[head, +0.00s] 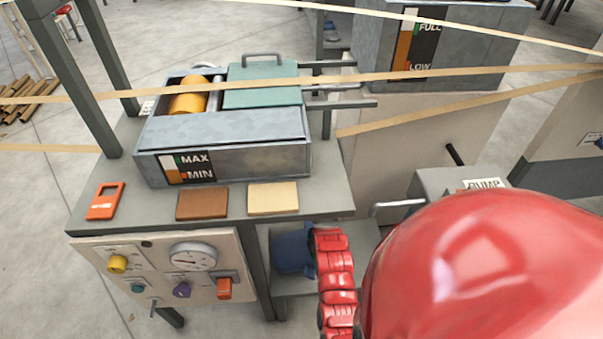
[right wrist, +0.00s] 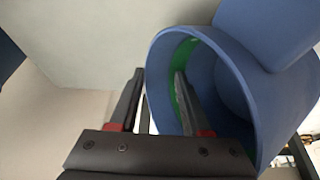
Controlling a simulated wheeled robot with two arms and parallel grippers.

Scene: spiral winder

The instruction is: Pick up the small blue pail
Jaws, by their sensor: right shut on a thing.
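The small blue pail (head: 291,250) shows in the head view on the lower shelf at the side of the table, partly hidden by my red right arm. In the right wrist view the pail (right wrist: 222,62) is tilted with its open mouth towards the camera, and some green shows inside. My right gripper (right wrist: 160,82) is shut on the pail's wall, one finger inside the mouth and the other outside. In the head view its fingertips are hidden. I cannot tell whether the pail is clear of the shelf. My left gripper is not in view.
The table (head: 335,190) carries a metal tank (head: 240,160) marked MAX and MIN. Below is a control panel (head: 150,255) with knobs and a gauge. A box labelled PUMP (head: 440,180) stands to the right. Tan strips (head: 470,105) cross above the table.

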